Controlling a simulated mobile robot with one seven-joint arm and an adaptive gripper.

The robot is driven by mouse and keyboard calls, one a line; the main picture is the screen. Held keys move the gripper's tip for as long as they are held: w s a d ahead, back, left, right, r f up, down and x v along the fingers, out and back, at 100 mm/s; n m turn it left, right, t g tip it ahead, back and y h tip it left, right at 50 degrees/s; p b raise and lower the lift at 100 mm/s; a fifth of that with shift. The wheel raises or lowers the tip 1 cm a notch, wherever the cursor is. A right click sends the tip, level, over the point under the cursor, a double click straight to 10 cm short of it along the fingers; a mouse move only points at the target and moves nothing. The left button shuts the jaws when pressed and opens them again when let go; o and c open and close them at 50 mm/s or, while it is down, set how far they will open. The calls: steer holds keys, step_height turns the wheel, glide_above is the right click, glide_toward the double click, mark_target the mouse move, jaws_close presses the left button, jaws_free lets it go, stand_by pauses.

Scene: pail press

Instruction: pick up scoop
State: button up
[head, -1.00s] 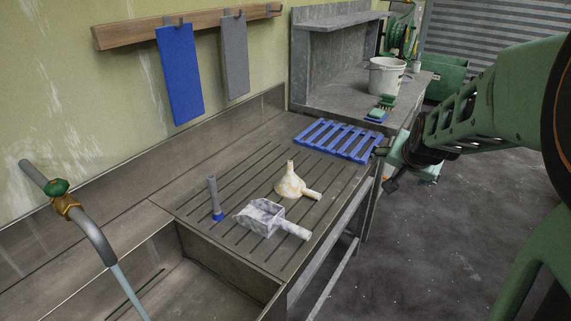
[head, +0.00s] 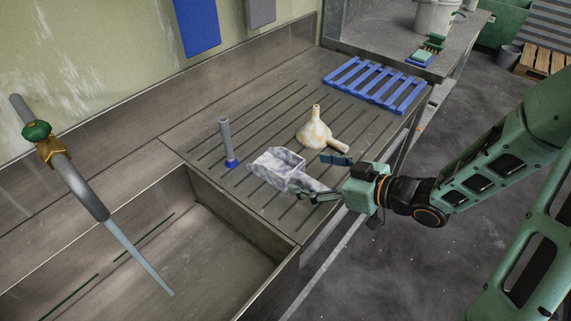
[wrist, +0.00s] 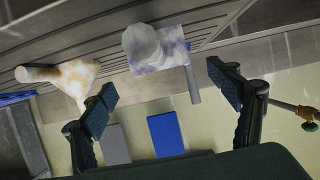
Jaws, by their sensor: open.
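The scoop (head: 272,169), mottled white and grey, lies on the grooved drainboard (head: 265,110), its handle pointing right toward my arm. In the wrist view the scoop (wrist: 172,46) shows beyond the fingers, with its handle's rounded end facing the camera. My gripper (head: 312,178) is open at the handle, one finger on the far side and one on the near side in the head view. In the wrist view my gripper (wrist: 162,98) has nothing between its pads. Part of the handle is hidden by the near finger; contact cannot be told.
A stained cream funnel (head: 316,132) stands just behind the gripper. A grey upright handle with a blue base (head: 226,142) stands left of the scoop. A blue slatted rack (head: 375,85) lies farther back. The sink (head: 190,240) and hose nozzle (head: 75,170) are at left.

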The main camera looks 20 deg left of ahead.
mark_target(279, 164)
steer(key=b+x, duration=0.1)
steer(key=x, duration=0.4)
steer(key=shift+s, duration=0.15)
steer(key=shift+r+b+x, duration=0.15)
steer(key=shift+b+x, duration=0.1)
steer(key=shift+x, duration=1.25)
steer(key=shift+r+b+x, duration=0.15)
steer(key=shift+b+x, duration=0.05)
steer(key=shift+x, duration=1.25)
steer(key=shift+a, duration=0.1)
steer(key=shift+c, duration=0.7)
steer(key=c, duration=1.2)
steer(key=shift+o, duration=0.2)
steer(key=shift+r, duration=0.1)
